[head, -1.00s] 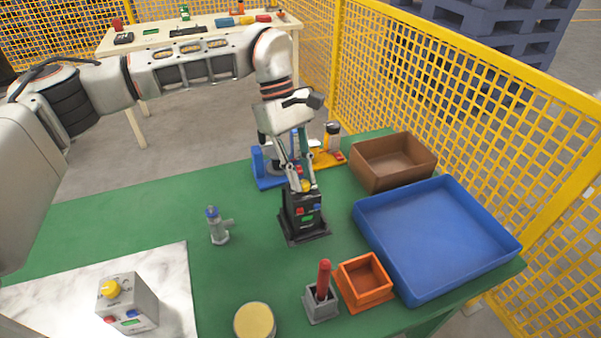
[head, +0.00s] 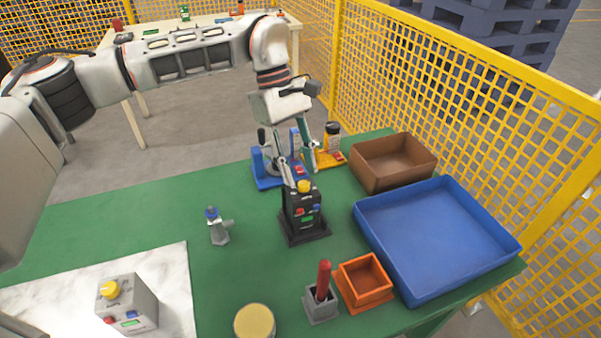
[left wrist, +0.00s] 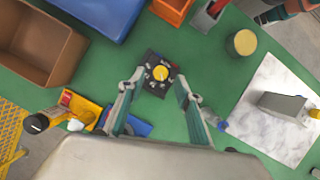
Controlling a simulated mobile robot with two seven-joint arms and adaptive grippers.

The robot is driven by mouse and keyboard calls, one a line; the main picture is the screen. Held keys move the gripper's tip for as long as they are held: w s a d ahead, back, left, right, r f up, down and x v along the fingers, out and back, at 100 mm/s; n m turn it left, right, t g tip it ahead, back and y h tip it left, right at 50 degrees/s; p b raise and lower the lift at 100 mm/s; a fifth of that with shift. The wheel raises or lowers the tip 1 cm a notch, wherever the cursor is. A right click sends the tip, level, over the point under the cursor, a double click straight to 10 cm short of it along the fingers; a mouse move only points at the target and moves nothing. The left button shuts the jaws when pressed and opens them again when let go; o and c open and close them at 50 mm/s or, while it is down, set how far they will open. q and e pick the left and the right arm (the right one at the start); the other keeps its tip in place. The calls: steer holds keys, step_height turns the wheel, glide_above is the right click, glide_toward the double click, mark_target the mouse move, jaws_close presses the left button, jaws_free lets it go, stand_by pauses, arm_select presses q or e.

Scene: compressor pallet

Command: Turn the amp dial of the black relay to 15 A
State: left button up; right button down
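The black relay (head: 303,214) stands upright on its dark base on the green table, with a yellow dial (head: 304,187) on top and red, blue and green parts on its front. In the left wrist view the dial (left wrist: 160,73) shows from above with white marks around it; the marks are too small to read. My left gripper (head: 302,180) is above the relay with its fingers spread wide. In the left wrist view its fingertips (left wrist: 161,80) lie on either side of the relay, apart from the dial.
A grey relay (head: 130,305) with a yellow dial sits on the marble slab (head: 175,275). A valve (head: 217,228), orange bin (head: 364,281), red-handled tool (head: 323,280), blue tray (head: 435,240) and brown box (head: 393,163) surround the relay. Blue and yellow fixtures (head: 330,158) stand behind.

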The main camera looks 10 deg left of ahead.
arm_select(q)
steer(key=v, duration=1)
